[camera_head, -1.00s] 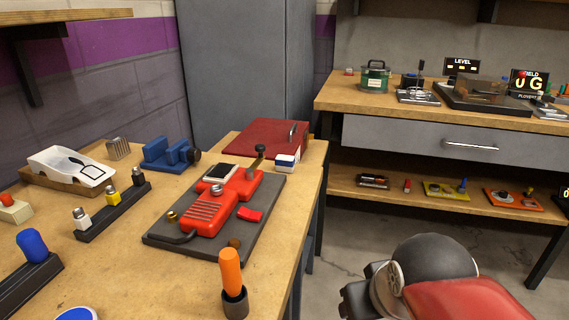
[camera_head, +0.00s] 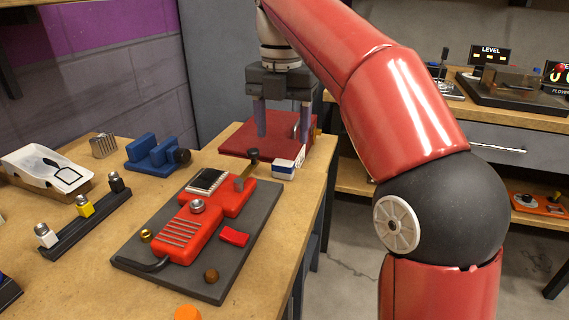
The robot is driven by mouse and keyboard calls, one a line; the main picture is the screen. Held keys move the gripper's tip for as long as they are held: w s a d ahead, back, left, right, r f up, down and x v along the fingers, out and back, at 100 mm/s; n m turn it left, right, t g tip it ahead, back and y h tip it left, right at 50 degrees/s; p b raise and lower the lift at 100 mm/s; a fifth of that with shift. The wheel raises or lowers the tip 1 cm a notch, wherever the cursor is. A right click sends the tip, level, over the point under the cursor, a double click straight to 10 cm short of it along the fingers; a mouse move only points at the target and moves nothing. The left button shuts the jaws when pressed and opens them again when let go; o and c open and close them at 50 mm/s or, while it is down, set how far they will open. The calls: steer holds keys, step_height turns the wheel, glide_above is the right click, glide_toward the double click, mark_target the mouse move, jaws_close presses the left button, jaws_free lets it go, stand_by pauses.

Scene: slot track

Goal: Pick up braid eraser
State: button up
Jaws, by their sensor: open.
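The eraser, a small white block with a blue part (camera_head: 285,167), lies on the wooden workbench (camera_head: 311,192) near its right edge, just in front of the dark red plate. I take it to be the braid eraser; no braid pattern can be made out. My gripper (camera_head: 283,136) points down with its two grey fingers spread apart and nothing between them. It shows above the eraser in the picture, over the red plate, apart from the eraser. Its exact height and depth are hard to tell.
A red device (camera_head: 190,232) on a dark mat (camera_head: 190,277) lies just in front, with a dark knob lever (camera_head: 252,157) close left of the eraser. A blue vise (camera_head: 152,155) stands further left. The dark red plate (camera_head: 238,146) lies behind. The bench edge is close right.

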mark_target(283, 162)
steer(key=shift+s+d+f+b, duration=0.1)
steer(key=shift+f+b, duration=0.25)
steer(key=shift+f, duration=1.55)
steer(key=shift+s+f+b, duration=0.1)
steer(key=shift+f+b, duration=0.25)
steer(key=shift+f, duration=1.55)
steer(key=shift+c, duration=0.4)
steer(key=c, duration=1)
